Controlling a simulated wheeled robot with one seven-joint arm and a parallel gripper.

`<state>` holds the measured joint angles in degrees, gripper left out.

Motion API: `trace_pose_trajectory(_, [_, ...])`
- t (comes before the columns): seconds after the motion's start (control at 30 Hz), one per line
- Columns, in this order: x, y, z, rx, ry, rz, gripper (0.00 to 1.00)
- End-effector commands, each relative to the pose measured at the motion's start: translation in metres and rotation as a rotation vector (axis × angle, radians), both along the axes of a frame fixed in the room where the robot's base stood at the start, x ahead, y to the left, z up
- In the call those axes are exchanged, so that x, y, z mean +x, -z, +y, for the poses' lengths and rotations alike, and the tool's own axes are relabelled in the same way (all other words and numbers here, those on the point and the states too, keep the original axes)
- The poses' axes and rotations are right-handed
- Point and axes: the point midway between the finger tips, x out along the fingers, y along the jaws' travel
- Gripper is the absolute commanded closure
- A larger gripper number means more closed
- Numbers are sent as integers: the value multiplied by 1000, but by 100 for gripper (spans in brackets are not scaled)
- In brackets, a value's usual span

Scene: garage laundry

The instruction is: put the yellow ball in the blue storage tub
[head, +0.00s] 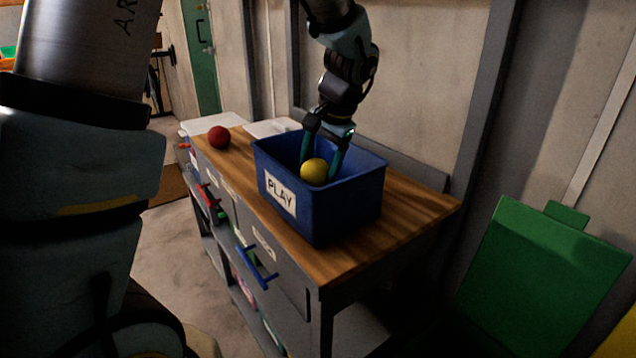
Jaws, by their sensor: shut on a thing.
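The yellow ball (314,171) is between the fingers of my gripper (322,164), at the level of the tub's opening. My gripper points down and is shut on the ball. The blue storage tub (338,213), with a white PLAY label, stands on the wooden worktop. The ball and the fingertips appear inside the tub's rim. The near wall hides the tub's floor, so I cannot tell how high the ball is above it.
A red ball (219,137) sits on the worktop (408,213) left of the tub. White lids or boxes (272,128) lie behind. A blue drawer handle (257,270) sticks out in front. A green panel (541,275) stands at the right. The worktop's right end is clear.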

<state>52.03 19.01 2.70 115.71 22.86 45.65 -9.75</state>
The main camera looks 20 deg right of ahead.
Motion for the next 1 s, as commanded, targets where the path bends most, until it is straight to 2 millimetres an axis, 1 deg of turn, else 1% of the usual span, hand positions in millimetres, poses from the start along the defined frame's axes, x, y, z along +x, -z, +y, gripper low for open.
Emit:
trace_pose_trajectory(0.2, [-1,29,1,4,2,3,81])
trace_pose_trajectory(0.3, [-1,37,1,3,0,2,81])
trace_pose_trajectory(0.67, [0,41,0,0,0,1,81])
trace_pose_trajectory(0.7, [0,42,0,0,0,1,25])
trace_pose_trajectory(0.9, [0,41,0,0,0,1,3])
trace_pose_trajectory(0.93, [0,41,0,0,0,1,0])
trace_pose_trajectory(1.0, [0,41,0,0,0,1,0])
